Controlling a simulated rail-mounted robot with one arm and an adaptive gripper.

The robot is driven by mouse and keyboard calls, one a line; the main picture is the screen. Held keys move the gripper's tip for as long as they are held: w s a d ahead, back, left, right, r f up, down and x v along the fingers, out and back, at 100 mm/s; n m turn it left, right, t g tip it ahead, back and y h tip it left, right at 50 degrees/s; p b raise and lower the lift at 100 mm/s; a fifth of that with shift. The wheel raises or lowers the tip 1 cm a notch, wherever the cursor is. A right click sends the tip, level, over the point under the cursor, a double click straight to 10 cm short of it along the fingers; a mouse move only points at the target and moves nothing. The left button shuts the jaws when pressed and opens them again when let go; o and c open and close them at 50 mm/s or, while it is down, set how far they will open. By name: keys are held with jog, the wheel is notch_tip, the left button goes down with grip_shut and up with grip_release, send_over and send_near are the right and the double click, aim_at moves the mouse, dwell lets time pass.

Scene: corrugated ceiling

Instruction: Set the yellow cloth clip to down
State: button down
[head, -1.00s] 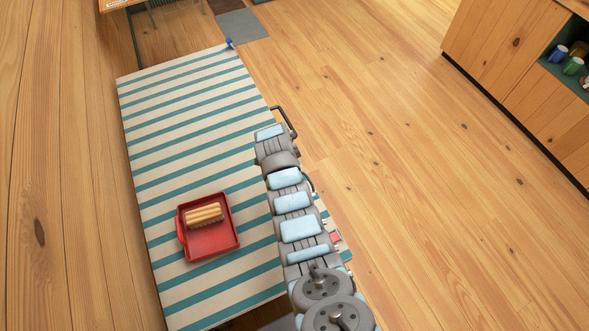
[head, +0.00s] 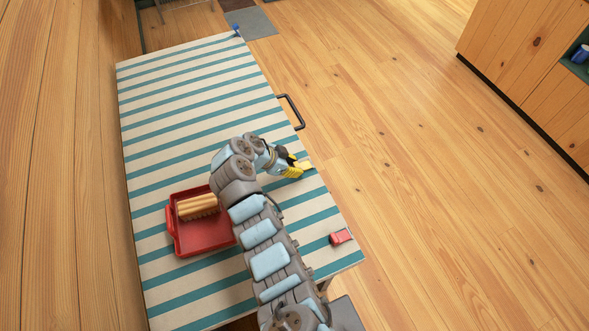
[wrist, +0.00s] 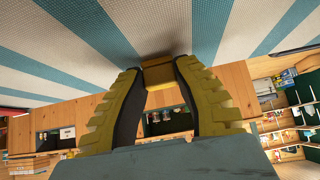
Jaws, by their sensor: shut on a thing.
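The yellow cloth clip (head: 307,164) is at the right edge of the striped table, small in the head view. In the wrist view the clip (wrist: 158,75) is a yellow-brown block between the fingertips, against the striped cloth. My gripper (head: 299,168) has yellow ribbed fingers with dark inner pads. In the wrist view my gripper (wrist: 158,68) is closed on the clip from both sides. The fingers hide much of the clip, and I cannot tell whether it is up or down.
A striped cloth covers the table (head: 190,100). A red tray (head: 205,240) holds a tan ridged item (head: 197,207). A red clip (head: 340,237) and a blue clip (head: 236,31) sit at the table edges. A dark handle (head: 292,112) juts from the right side. The floor to the right is clear.

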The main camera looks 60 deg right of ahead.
jog(key=shift+f+b, duration=0.1)
jog(key=shift+b, duration=0.2)
dwell(0.4)
jog(key=c, duration=0.7)
grip_release()
jog(key=v, duration=0.7)
jog(key=shift+w+a, duration=0.2)
jog(key=shift+s, duration=0.1)
